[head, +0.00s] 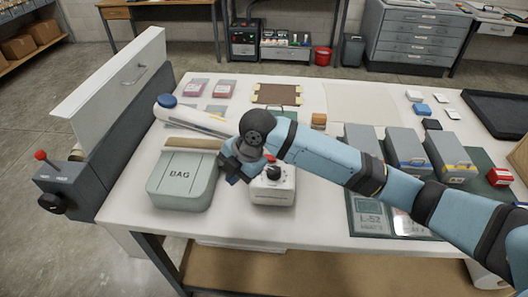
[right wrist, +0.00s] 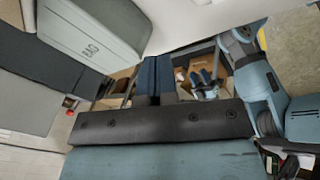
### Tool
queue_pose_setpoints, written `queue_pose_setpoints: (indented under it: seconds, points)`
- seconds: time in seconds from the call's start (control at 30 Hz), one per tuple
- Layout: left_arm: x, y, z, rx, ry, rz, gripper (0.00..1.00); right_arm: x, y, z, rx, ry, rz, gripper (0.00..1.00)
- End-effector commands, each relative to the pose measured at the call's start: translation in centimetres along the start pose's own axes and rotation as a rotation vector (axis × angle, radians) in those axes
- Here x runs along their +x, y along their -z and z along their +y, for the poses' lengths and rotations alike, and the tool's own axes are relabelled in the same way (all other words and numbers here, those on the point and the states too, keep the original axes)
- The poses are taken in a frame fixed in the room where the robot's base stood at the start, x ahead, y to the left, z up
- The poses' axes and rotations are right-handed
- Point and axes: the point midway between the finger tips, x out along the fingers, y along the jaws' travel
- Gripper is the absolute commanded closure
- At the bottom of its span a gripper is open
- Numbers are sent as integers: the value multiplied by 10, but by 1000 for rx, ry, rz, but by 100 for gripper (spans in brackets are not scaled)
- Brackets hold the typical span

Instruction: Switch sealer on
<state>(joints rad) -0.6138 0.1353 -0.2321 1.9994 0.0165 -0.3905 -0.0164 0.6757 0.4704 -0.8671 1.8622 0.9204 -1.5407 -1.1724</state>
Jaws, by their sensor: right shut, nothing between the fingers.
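A white box with a black knob on top (head: 273,192) stands on the table's front part, right of a grey-green bag block marked "BAG" (head: 183,180). At the table's left end is a long grey machine (head: 100,165) with a white panel, a red-balled lever (head: 41,156) and a black side knob (head: 52,203). I cannot tell which is the sealer. My right gripper (head: 233,172) is shut and empty, above the gap between bag block and white box; its hand partly hides the box. Its dark blue fingers (right wrist: 153,82) are together in the right wrist view.
A white roll with a blue end (head: 192,118) lies behind the bag block. A black tray (head: 497,112) is at the right edge. Pale table top is free in front of the box.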

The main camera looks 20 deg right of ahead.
Motion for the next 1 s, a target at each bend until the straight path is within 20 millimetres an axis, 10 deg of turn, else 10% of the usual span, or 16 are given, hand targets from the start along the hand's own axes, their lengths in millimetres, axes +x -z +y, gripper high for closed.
queue_pose_setpoints:
  seconds: [0.6,1.0]
  points:
    - [8,-10,1,-1,-4,1,57,-130,-90,43,-499,333,-123,100]
    - [8,-11,1,-1,-4,1,57,-143,-96,44,-528,358,-122,100]
